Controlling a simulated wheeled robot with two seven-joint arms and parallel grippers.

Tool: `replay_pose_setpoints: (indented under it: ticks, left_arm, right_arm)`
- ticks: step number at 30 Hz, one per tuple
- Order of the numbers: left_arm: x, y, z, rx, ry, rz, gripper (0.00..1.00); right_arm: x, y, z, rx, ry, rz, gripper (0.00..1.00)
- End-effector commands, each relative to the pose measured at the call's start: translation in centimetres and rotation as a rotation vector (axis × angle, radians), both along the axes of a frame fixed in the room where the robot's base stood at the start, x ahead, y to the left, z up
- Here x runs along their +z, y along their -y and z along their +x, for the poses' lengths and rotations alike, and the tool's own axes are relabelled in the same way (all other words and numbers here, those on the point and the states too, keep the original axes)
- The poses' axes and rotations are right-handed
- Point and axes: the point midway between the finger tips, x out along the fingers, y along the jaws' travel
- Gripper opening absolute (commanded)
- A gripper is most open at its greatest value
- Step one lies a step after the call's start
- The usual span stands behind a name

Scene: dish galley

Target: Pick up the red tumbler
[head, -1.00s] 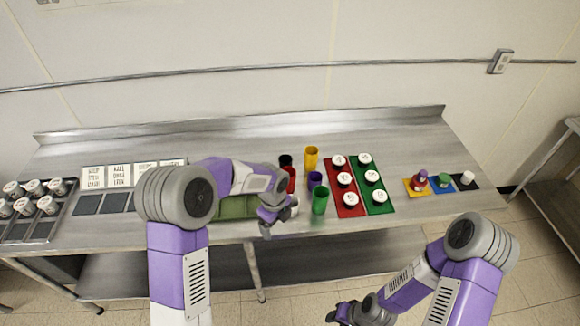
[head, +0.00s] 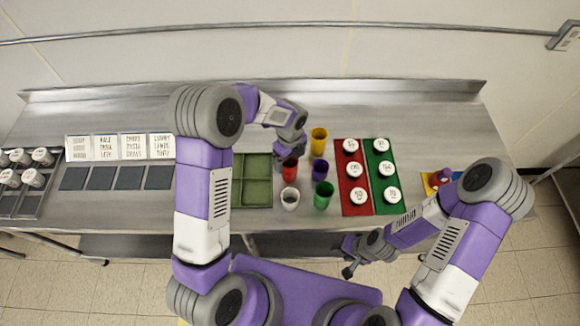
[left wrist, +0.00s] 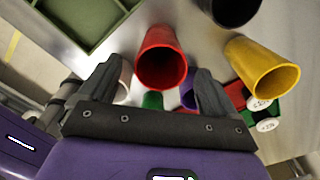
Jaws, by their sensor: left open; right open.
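The red tumbler (head: 290,169) stands on the steel counter, partly covered from above by my left gripper (head: 291,147). In the left wrist view the red tumbler (left wrist: 161,64) shows its open mouth, between the two spread fingers of my left gripper (left wrist: 155,82). The fingers are open, one on each side of it in the picture; I cannot tell whether either touches it. My right gripper (head: 347,260) is open and empty, in front of the counter's edge and well away from the tumbler.
Close by stand a yellow tumbler (head: 319,141), a purple tumbler (head: 321,170), a green tumbler (head: 323,196) and a white cup (head: 290,198). A black tumbler (left wrist: 236,10) shows in the left wrist view. A green divided tray (head: 251,193) lies left; red (head: 353,210) and green mats lie right.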

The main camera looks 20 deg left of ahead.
Motion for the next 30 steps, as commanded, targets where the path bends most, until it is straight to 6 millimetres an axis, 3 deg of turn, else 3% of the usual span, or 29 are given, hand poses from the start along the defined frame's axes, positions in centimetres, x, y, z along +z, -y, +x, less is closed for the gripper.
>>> replay_pose_setpoints:
  ticks: [7, 16, 27, 30]
  left_arm:
    - [-3.5, -0.2, -0.2, 0.0, -0.002, 0.0, 0.91]
    - [-4.1, -0.2, -0.1, 0.001, 0.0, 0.0, 0.91]
    - [-4.0, -0.2, -0.1, 0.0, 0.001, -0.001, 0.36]
    - [-4.0, -0.2, -0.1, 0.0, 0.001, -0.001, 0.32]
  right_arm:
    - [0.6, 0.0, 0.1, -0.001, 0.002, 0.0, 0.43]
    - [0.6, 0.0, 0.1, -0.001, 0.002, 0.0, 0.43]
    - [0.6, 0.0, 0.1, -0.001, 0.002, 0.0, 0.43]
    - [0.6, 0.0, 0.1, -0.001, 0.002, 0.0, 0.43]
